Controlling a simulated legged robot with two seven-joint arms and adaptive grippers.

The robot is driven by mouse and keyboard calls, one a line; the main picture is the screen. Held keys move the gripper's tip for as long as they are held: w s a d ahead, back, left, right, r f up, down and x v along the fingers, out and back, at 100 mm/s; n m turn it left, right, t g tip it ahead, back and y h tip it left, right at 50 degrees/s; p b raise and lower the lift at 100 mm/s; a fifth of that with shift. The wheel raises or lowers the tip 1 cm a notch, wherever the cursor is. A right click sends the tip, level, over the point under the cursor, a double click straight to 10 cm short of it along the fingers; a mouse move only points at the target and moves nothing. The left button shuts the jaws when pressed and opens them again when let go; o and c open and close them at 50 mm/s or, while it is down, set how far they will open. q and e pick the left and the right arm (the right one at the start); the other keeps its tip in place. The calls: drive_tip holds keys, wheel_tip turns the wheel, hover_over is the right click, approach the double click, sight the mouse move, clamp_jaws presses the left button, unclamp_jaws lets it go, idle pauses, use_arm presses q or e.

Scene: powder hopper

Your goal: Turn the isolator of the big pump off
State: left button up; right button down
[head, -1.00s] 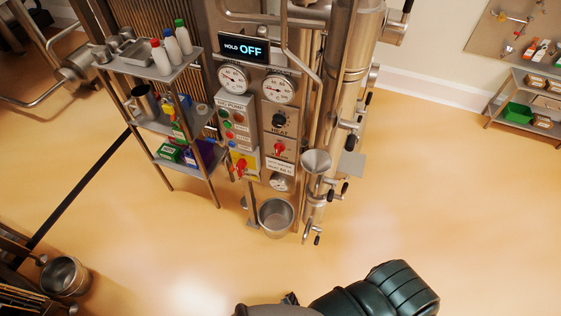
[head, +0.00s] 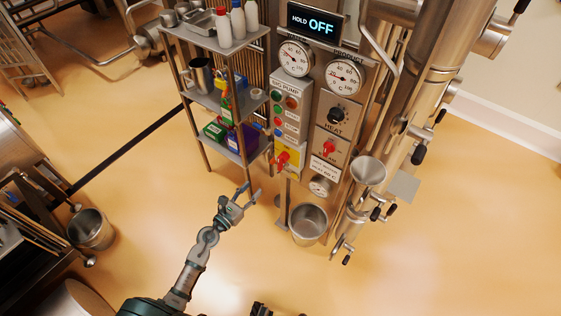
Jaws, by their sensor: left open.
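The big pump's control box (head: 290,105) is a narrow grey panel with several coloured buttons, on the left side of the column. At its lower end is a yellow plate (head: 292,155) with a red rotary handle (head: 282,160), the isolator. The handle looks slanted; its exact position is too small to read. My left gripper (head: 250,193) is open and empty, below and left of the red handle and apart from it.
A second red switch (head: 328,149) sits on the panel to the right, under the heat knob (head: 337,115). A shelf rack (head: 212,105) with bottles and boxes stands close left of the panel. A steel pot (head: 309,222) is below. The display (head: 314,24) reads HOLD OFF.

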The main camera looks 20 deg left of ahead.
use_arm(q)
approach(278, 160)
drive_tip(key=w, duration=0.2)
drive_tip(key=x, duration=0.8)
drive_tip(key=shift+s+d+f, duration=0.1)
drive_tip(key=shift+d, duration=0.25)
drive_tip(key=shift+w+d+b, duration=0.25)
drive_tip(key=shift+w+b, duration=0.05)
drive_tip(key=shift+w, duration=0.2)
use_arm(e)
drive_tip(key=shift+w+r, duration=0.55)
drive_tip(key=shift+r, duration=0.15)
use_arm(q)
drive_tip(key=c, duration=0.8)
use_arm(e)
drive_tip(key=shift+w, duration=0.1)
